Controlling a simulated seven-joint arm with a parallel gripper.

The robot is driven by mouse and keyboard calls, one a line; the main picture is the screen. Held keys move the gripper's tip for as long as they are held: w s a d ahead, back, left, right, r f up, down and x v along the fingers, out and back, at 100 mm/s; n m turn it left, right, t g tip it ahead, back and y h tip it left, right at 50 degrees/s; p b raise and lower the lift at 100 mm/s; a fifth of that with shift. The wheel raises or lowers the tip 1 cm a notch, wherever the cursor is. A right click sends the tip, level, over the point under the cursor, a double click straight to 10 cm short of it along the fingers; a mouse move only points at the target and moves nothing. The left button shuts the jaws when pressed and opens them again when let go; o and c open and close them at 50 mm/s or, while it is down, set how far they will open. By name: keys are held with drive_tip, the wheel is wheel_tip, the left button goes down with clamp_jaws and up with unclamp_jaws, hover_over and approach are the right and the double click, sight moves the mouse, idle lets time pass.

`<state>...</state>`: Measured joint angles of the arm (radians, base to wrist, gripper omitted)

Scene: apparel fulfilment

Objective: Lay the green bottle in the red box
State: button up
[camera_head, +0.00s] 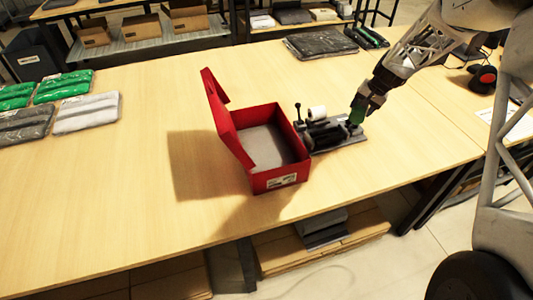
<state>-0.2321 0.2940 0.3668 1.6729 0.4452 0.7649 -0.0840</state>
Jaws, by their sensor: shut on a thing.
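The red box (273,181) stands open near the middle of the table. Its lid is raised on the left side, and a pale grey lining or flat item shows on its floor. My gripper (358,108) is to the right of the box, pointing down. It is shut on the green bottle (357,114), which shows as a small green patch below the fingers. The bottle is over or beside the right part of a black device; I cannot tell whether it touches it. Much of the bottle is hidden.
The black device (322,133) with a white roll sits on a grey plate close to the box's right wall. Bagged green and grey garments (87,113) lie at the left. Dark packages (320,43) lie at the back.

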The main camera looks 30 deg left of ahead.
drive_tip(key=s+a+r+n, duration=0.1)
drive_tip(key=s+a+r, duration=0.2)
drive_tip(key=s+a, duration=1)
drive_tip(key=m, duration=0.1)
hover_over(269, 164)
drive_tip(key=d, duration=0.2)
wheel_tip(269, 164, down, 3)
drive_tip(key=shift+a, duration=0.2)
drive_tip(key=shift+f, duration=0.15)
drive_tip(key=shift+f, duration=3.05)
drive_tip(key=shift+f, duration=1.85)
drive_tip(key=shift+f, duration=0.15)
drive_tip(key=o, duration=1.2)
